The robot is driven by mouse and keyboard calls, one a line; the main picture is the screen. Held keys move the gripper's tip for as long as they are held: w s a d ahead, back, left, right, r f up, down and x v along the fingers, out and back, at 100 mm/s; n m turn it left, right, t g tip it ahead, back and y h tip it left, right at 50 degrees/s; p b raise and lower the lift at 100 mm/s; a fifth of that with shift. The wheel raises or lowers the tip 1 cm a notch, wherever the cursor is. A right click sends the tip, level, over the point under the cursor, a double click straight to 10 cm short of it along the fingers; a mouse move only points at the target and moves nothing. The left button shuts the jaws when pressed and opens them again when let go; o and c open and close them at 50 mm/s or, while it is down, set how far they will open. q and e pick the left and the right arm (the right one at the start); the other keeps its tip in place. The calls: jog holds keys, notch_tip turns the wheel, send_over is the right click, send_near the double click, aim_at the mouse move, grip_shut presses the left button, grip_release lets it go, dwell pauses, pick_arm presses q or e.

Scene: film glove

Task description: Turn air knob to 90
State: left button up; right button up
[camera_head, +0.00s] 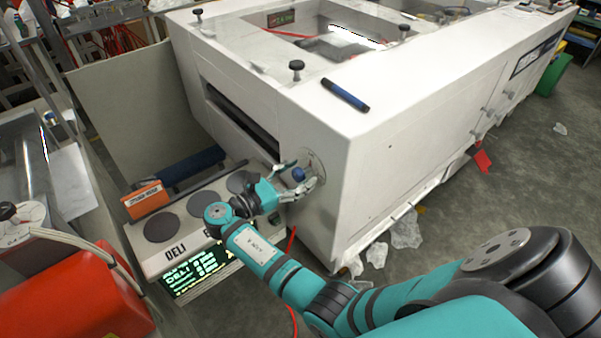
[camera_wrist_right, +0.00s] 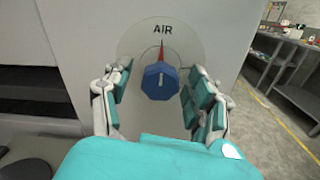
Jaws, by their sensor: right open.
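The air knob (camera_wrist_right: 160,81) is a blue faceted knob on a round plate marked AIR (camera_wrist_right: 162,29) on the white machine's front face. A red pointer above it points up toward the AIR label. In the head view the knob (camera_head: 298,174) shows between my right gripper's fingers. My right gripper (camera_wrist_right: 158,92) is open, with one finger on each side of the knob and a visible gap to both. It also shows in the head view (camera_head: 301,181). My left gripper is not in view.
The white machine (camera_head: 365,130) fills the middle, with a blue marker (camera_head: 345,94) on top. A red object (camera_head: 80,298) stands at lower left. Floor is open at right.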

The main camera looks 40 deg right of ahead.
jog(key=shift+a, duration=0.1)
jog(key=shift+c, duration=1.2)
jog(key=c, duration=0.9)
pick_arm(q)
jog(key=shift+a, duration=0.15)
pick_arm(e)
jog(key=shift+c, duration=0.2)
